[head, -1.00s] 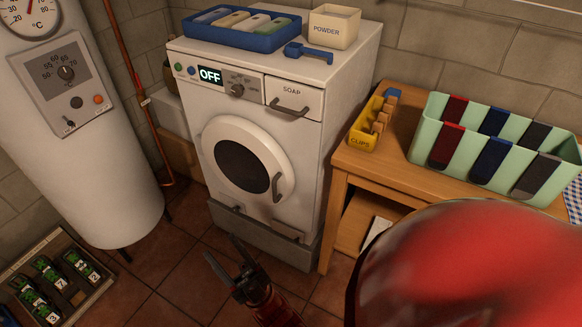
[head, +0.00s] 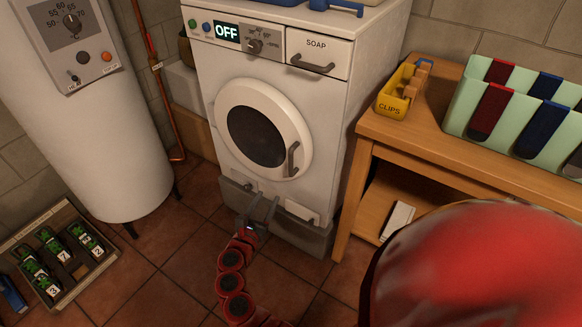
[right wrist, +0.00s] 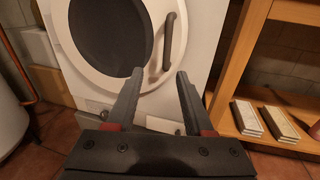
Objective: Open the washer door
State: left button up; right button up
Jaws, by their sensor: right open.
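The white washer (head: 335,125) stands against the wall, its display reading OFF. Its round door (head: 222,100) with a dark window looks shut. A grey curved door handle (head: 293,159) is on the door's right side. My right gripper (head: 263,203) is open and empty, below the door and lower left of the handle in the head view. In the right wrist view the handle (right wrist: 169,40) appears just beyond the open fingertips (right wrist: 160,73), roughly in line with the gap and apart from them. My left gripper is not in view.
A wooden table (head: 440,152) with a yellow clips box (head: 395,105) and a green divided bin (head: 462,105) stands right of the washer. A white boiler (head: 95,150) stands left. A tray (head: 75,292) of small labelled items lies on the floor. A soap drawer (head: 330,75) is above the door.

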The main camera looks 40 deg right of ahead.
aim_at(290, 163)
jog(key=shift+h, duration=0.3)
jog(key=x, duration=0.5)
jog(key=b+x, duration=0.1)
jog(key=x, duration=0.5)
jog(key=s+b+x, duration=0.1)
jog(key=x, duration=0.5)
jog(key=shift+w+d+r, duration=0.15)
jog(key=shift+d, duration=0.35)
grip_shut()
